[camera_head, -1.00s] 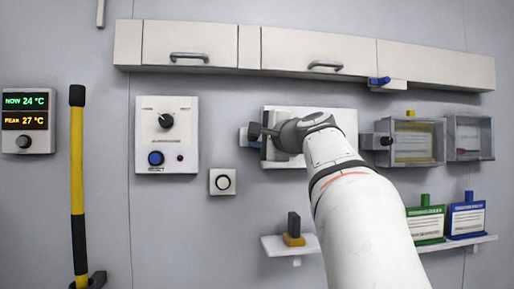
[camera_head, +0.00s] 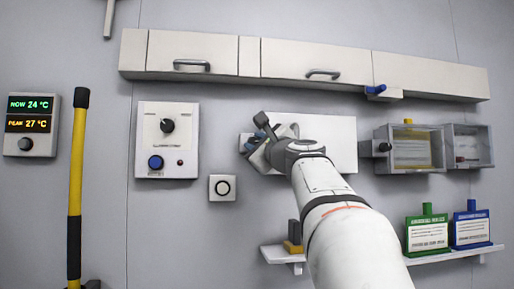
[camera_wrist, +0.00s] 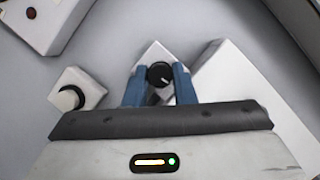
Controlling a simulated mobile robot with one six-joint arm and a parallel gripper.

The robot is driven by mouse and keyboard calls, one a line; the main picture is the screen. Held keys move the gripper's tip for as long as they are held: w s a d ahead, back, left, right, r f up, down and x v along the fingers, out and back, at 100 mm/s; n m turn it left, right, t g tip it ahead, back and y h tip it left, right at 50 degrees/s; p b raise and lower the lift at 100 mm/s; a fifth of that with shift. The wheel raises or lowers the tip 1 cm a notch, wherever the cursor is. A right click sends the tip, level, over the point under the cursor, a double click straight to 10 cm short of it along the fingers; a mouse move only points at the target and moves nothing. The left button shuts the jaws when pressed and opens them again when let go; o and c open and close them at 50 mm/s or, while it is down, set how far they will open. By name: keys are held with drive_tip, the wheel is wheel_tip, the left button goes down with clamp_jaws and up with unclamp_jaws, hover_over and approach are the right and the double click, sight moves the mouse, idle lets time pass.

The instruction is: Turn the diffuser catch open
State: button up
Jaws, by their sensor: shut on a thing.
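The catch is a round black knob (camera_wrist: 160,74) with a pale mark, on a small light base (camera_wrist: 153,52) at the left edge of a white panel. My gripper (camera_wrist: 159,80) has its two blue fingers on either side of the knob and is shut on it. In the head view my gripper (camera_head: 257,152) is at the panel's left edge, turned at a slant, and mostly hides the catch. The white panel (camera_head: 335,135) is flat on the wall; it also shows at the right of the wrist view (camera_wrist: 245,85).
A white push-button box (camera_head: 222,188) and a control box with a dial (camera_head: 167,150) are to the left. Cabinets (camera_head: 190,55) run above. Clear boxes (camera_head: 410,150) are to the right. A small shelf with a dark block (camera_head: 293,232) is below, near my arm.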

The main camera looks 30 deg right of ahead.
drive_tip(key=shift+w+f+m, duration=0.1)
drive_tip(key=shift+f+m, duration=0.1)
drive_tip(key=shift+m, duration=0.1)
drive_tip(key=o, duration=1)
drive_tip(key=shift+r, duration=0.1)
drive_tip(key=b+v, duration=0.2)
drive_tip(key=v, duration=0.6)
